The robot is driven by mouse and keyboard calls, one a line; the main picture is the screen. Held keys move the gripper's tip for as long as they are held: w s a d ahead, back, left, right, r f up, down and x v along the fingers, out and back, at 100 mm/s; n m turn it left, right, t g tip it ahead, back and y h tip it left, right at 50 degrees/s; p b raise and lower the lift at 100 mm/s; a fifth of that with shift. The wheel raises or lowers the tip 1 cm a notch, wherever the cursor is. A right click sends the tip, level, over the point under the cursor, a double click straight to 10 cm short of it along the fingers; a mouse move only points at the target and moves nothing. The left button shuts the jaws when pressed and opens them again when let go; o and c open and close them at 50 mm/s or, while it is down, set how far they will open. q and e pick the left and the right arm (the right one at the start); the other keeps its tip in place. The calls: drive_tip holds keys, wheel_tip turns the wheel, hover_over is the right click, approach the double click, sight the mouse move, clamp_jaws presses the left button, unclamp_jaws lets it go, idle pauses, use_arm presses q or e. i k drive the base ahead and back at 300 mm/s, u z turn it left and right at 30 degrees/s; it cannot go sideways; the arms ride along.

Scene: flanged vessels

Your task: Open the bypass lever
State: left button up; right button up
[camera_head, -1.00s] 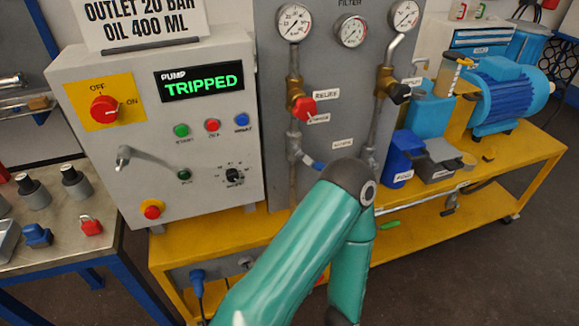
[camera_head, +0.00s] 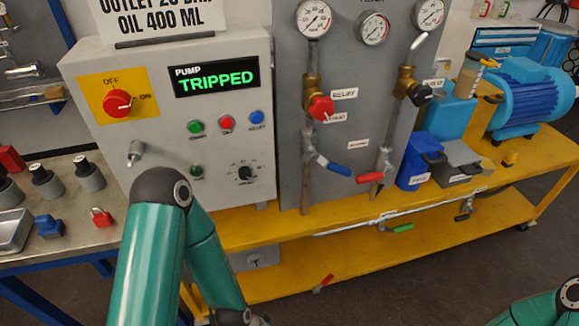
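A red-handled lever (camera_head: 369,179) lies nearly level by the right pipe. A small label (camera_head: 358,143) sits above them, too small to read, so I cannot tell which lever is the bypass. Lower down are a green handle (camera_head: 402,228) and a red handle (camera_head: 323,283). My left arm's bent elbow stands before the control box; its gripper is out of view below. Only part of my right arm shows at the lower right, without its gripper.
The control box (camera_head: 215,135) shows TRIPPED. A yellow bench (camera_head: 290,222) carries the panel, a blue bin (camera_head: 418,168) and a pump motor (camera_head: 525,95). A red padlock (camera_head: 101,216) lies on the left table.

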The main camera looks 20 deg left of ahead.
sight(335, 168)
drive_tip(key=u, duration=0.05)
drive_tip(key=k, duration=0.75)
drive_tip(key=u, duration=0.2)
drive_tip(key=i, duration=0.75)
drive_tip(key=z, duration=0.15)
drive_tip(key=k, duration=0.55)
drive_tip(key=u, duration=0.4)
drive_tip(key=i, duration=1.05)
drive_tip(key=u, duration=0.45)
